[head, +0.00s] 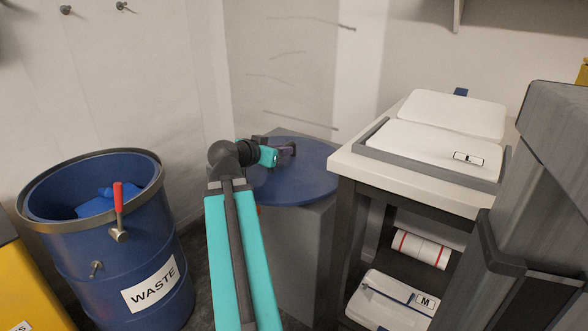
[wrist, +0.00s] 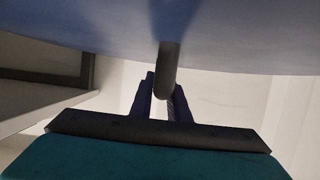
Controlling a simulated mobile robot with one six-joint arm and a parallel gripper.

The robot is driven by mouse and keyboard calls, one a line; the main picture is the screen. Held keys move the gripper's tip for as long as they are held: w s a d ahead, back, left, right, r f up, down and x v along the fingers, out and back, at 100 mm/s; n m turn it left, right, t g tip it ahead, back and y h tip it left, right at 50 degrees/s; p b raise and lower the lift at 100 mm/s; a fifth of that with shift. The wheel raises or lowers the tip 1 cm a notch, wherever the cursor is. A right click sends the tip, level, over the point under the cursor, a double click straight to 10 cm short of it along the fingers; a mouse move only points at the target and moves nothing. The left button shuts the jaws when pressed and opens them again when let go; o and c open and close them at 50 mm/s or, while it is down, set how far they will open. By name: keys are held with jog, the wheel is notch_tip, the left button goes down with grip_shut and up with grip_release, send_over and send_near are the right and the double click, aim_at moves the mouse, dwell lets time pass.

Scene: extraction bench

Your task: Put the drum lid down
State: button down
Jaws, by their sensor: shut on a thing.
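The drum lid (head: 305,182) is a round blue disc, roughly level, over a grey block (head: 300,245) in the head view. I cannot tell whether it touches the block. My gripper (head: 284,151) is at the lid's far side, shut on its dark handle. In the wrist view the fingers (wrist: 161,98) close around the handle bar (wrist: 168,68), and the blue lid (wrist: 230,45) fills the top. The blue waste drum (head: 142,238) stands open at the left, with blue contents inside and a red-handled lever on its rim ring.
A white-topped bench (head: 350,169) with a grey-edged tray stands close to the lid's right. A yellow container (head: 28,290) is at the far left. Walls close off the back.

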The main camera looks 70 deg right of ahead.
aim_at(291, 160)
jog(key=shift+s+d+f+m+g+b, duration=0.15)
jog(key=shift+s+d+f+b, duration=0.1)
jog(key=shift+s, duration=0.4)
jog(key=shift+s+d+f+m+g+b, duration=0.15)
jog(key=shift+s+d+f, duration=0.1)
jog(key=shift+s, duration=0.4)
jog(key=shift+w+d+r+p, duration=0.1)
jog(key=shift+d+r+p, duration=0.15)
jog(key=shift+p, duration=1.05)
jog(key=d+p, duration=0.1)
jog(key=p, duration=0.4)
jog(key=shift+w, duration=0.2)
jog(key=p, duration=0.4)
jog(key=d+p, duration=0.1)
jog(key=p, duration=0.3)
jog(key=shift+w+f, duration=0.2)
jog(key=shift+w+d+f, duration=0.15)
jog(key=shift+d+f, duration=0.05)
jog(key=shift+w+d+f, duration=0.1)
jog(key=shift+w+d, duration=0.2)
jog(key=shift+d, duration=0.45)
jog(key=shift+w+d+f, duration=0.15)
jog(key=shift+w+d, duration=0.6)
jog(key=shift+d, duration=0.95)
jog(key=shift+w+d+f, duration=0.2)
jog(key=shift+w+d, duration=0.5)
jog(key=shift+d, duration=1.05)
jog(key=shift+w+d+f, duration=0.15)
jog(key=shift+w+d, duration=0.6)
jog(key=shift+d, duration=0.95)
